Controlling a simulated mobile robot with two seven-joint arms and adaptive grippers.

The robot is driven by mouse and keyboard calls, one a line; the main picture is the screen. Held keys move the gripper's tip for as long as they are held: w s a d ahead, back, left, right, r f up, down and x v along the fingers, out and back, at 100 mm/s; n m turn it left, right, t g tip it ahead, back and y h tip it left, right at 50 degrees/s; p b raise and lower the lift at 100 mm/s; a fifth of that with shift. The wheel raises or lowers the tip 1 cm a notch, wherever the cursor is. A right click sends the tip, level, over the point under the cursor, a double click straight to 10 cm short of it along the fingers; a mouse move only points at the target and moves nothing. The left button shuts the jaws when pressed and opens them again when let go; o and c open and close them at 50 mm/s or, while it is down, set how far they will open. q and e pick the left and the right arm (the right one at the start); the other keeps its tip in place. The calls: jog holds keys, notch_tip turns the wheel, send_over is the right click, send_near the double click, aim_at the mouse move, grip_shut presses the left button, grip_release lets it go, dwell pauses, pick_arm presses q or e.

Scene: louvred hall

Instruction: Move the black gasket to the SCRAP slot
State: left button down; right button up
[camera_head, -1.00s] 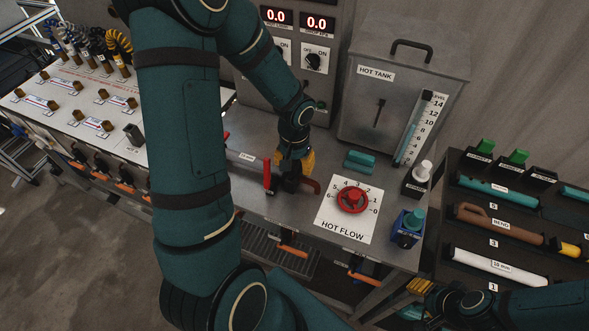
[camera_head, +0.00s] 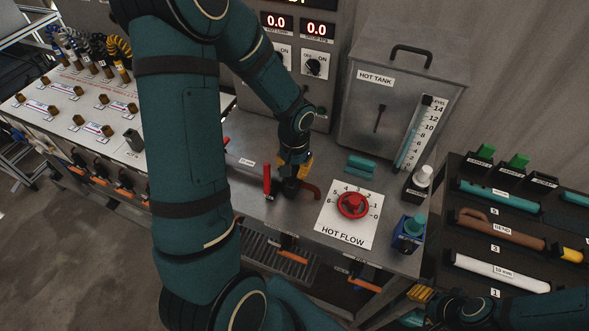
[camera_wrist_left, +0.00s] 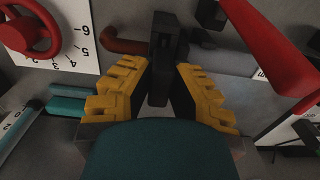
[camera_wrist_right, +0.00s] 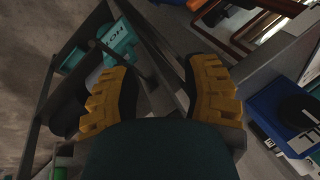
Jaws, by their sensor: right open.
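My left gripper (camera_head: 294,168) is down at the bench beside a red upright handle (camera_head: 267,180). In the left wrist view its yellow fingers (camera_wrist_left: 164,68) close on both sides of a dark upright block (camera_wrist_left: 164,45), which fills the gap. My right gripper (camera_head: 418,300) is low at the bench's front right corner. In the right wrist view its fingers (camera_wrist_right: 160,65) are apart with nothing held. A blue box with a round black part (camera_wrist_right: 296,108) shows right of them.
The red HOT FLOW wheel (camera_head: 352,205), a blue block with a teal top (camera_head: 409,232) and the hot tank (camera_head: 400,85) stand on the bench. A dark rack (camera_head: 470,225) with teal, brown and white pieces is at the right. My left arm hides much of the bench.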

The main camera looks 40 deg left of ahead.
pick_arm(q)
jog(key=shift+r, duration=0.1)
pick_arm(e)
jog(key=shift+r, duration=0.1)
pick_arm(q)
jog(key=shift+r+p, duration=3.65)
jog(key=shift+r, duration=1.65)
pick_arm(e)
notch_tip(320, 180, up, 8)
jog(key=shift+f, duration=0.25)
pick_arm(q)
jog(key=shift+f, duration=0.15)
pick_arm(e)
jog(key=shift+s+d, duration=0.1)
